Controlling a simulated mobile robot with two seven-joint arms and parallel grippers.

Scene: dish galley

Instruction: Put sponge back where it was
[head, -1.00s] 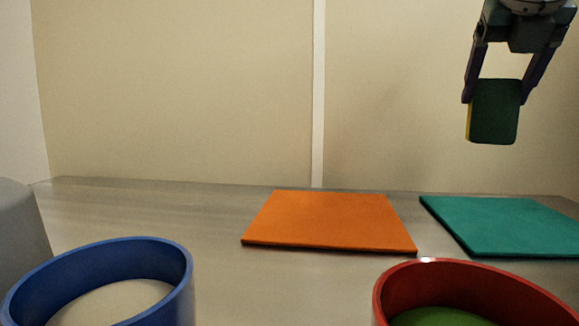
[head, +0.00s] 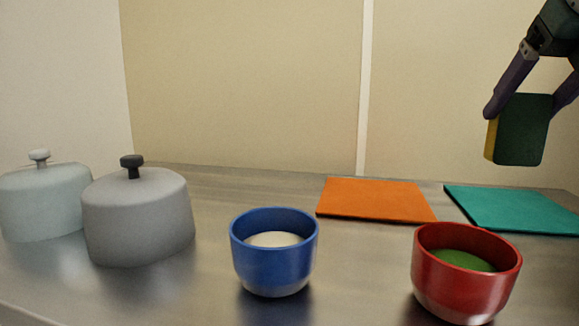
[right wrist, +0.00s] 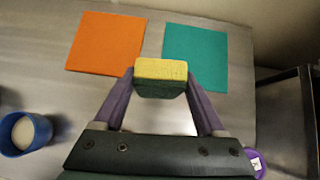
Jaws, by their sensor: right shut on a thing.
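The sponge (head: 522,130), dark green with a yellow side, is held in the air by my right gripper (head: 530,105) at the upper right of the head view. The gripper is shut on it. In the right wrist view the sponge (right wrist: 161,76) sits between the two fingertips, yellow side up in the picture. The teal mat (head: 515,209) and the orange mat (head: 375,200) lie flat on the counter below and beyond it. Both mats, teal (right wrist: 196,55) and orange (right wrist: 105,42), look bare in the wrist view. My left gripper is not in view.
A blue bowl (head: 274,278) with something whitish inside and a red bowl (head: 465,290) with something green inside stand at the front. Two grey lidded pots (head: 138,220) (head: 45,205) stand at the left. A purple round thing (right wrist: 254,160) shows at the lower right of the wrist view.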

